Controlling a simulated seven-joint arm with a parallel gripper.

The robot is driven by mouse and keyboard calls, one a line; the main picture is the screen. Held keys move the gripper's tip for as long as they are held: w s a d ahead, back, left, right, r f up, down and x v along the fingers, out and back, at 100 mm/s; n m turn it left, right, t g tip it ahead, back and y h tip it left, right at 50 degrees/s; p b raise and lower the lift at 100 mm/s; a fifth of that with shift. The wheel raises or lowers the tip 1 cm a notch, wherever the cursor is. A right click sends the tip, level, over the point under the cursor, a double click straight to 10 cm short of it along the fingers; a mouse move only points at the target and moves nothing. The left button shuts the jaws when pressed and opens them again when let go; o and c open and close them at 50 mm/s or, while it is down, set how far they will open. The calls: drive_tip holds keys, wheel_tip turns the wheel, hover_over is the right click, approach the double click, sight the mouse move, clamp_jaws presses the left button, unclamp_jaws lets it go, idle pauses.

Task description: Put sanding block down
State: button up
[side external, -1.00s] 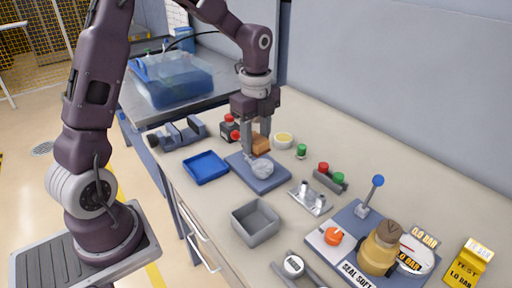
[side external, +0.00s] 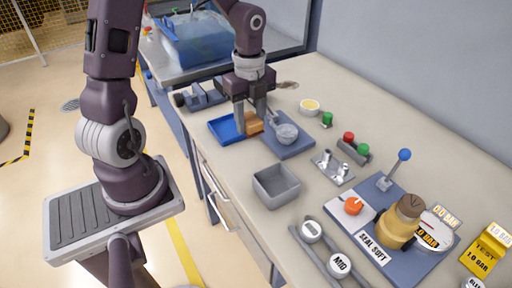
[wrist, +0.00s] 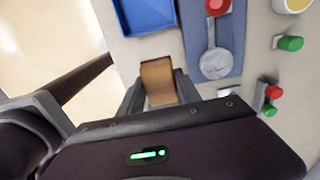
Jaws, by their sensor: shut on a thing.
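The sanding block (side external: 254,123) is an orange-brown block held between the fingers of my gripper (side external: 250,121). In the wrist view the block (wrist: 157,82) sits between both fingertips of my gripper (wrist: 159,92), which is shut on it. In the side view the block appears at the right edge of the shallow blue tray (side external: 221,131), left of the slate-blue pad (side external: 292,148). In the wrist view the tray (wrist: 150,18) lies beyond the block, and the pad (wrist: 230,65) is to its right. I cannot tell whether the block touches anything below.
A round metal part (side external: 287,133) lies on the pad. A grey open bin (side external: 276,187) stands in front. A yellow-filled dish (side external: 310,106) and a green-capped item (side external: 327,119) are behind. A dark fixture (side external: 201,97) is at the back left. The bench between tray and bin is clear.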

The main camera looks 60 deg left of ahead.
sight(249, 156)
wheel_tip(249, 156, down, 9)
drive_tip(key=shift+f, duration=0.15)
drive_tip(key=o, duration=1.3)
drive_tip(key=shift+s+f, duration=0.1)
drive_tip(key=shift+s, duration=0.1)
drive_tip(key=shift+s, duration=0.1)
